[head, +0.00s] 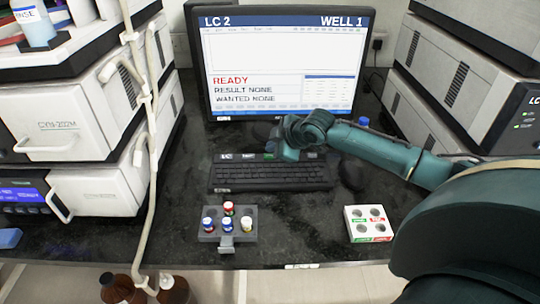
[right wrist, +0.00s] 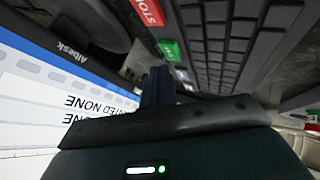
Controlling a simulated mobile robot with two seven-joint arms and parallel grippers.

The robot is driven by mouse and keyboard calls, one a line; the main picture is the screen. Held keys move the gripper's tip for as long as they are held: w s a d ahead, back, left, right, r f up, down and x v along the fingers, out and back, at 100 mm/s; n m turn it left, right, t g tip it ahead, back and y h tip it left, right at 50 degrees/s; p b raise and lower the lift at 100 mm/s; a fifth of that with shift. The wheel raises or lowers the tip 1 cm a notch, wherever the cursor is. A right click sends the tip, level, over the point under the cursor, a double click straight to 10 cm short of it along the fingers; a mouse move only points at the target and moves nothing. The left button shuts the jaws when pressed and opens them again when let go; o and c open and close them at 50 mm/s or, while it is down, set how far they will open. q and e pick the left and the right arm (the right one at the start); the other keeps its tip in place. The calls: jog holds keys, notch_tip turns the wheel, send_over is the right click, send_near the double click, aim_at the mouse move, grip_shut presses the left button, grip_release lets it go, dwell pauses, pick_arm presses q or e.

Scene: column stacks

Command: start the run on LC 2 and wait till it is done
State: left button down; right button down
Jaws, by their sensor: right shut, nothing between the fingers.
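The monitor (head: 285,55) reads LC 2, WELL 1, READY, RESULT NONE and WANTED NONE. A black keyboard (head: 270,177) lies in front of it, with a row of labelled keys along its back. In the right wrist view a green key (right wrist: 170,50) and a red STOP key (right wrist: 148,12) show. My right gripper (head: 272,150) is shut and empty, over the back row of keys. In the wrist view its fingertips (right wrist: 157,76) are close to the green key; I cannot tell whether they touch it. My left gripper is not in view.
A grey rack (head: 210,237) with several capped vials and a white block (head: 356,230) with red and green labels stand near the front edge. Instrument stacks (head: 95,130) flank the bench. A hanging tube (head: 150,150) runs down at left. A dark mouse (head: 352,174) sits right of the keyboard.

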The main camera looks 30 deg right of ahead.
jog(key=shift+f, duration=0.1)
dwell(0.7)
jog(key=shift+f, duration=0.3)
jog(key=shift+f, duration=0.5)
dwell(0.8)
jog(key=shift+r+p, duration=0.15)
jog(key=shift+p, duration=0.2)
jog(key=shift+r+p, duration=0.75)
jog(key=shift+p, duration=0.25)
